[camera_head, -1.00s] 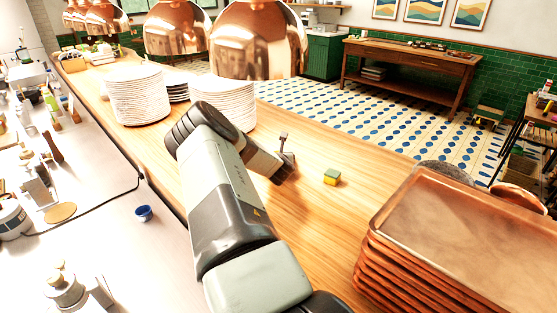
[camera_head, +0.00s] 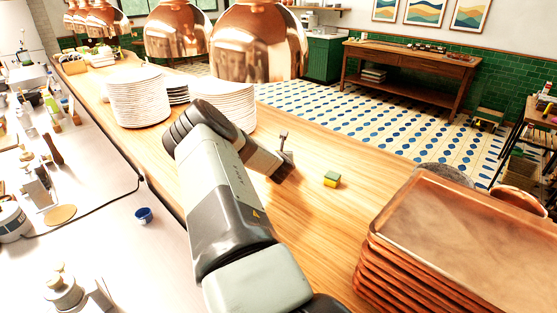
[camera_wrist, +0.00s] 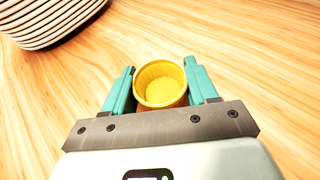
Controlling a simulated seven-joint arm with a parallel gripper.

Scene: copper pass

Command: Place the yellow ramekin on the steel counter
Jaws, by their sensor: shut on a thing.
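The yellow ramekin (camera_wrist: 160,84) sits upright between the two teal fingers of my gripper (camera_wrist: 162,88) in the wrist view, over the wooden counter. My gripper is shut on it. I cannot tell whether its base touches the wood. In the head view my arm hides the ramekin, and my gripper (camera_head: 284,160) shows only in part above the wooden counter (camera_head: 310,225). The pale steel counter (camera_head: 110,215) runs along the left, lower than the wood.
Stacks of white plates (camera_head: 138,98) stand behind my arm. A green and yellow sponge (camera_head: 332,179) lies right of my gripper. Copper trays (camera_head: 450,240) are piled at the right. A blue cup (camera_head: 144,215) stands on the steel counter, with free space around it. Copper lamps (camera_head: 258,42) hang above.

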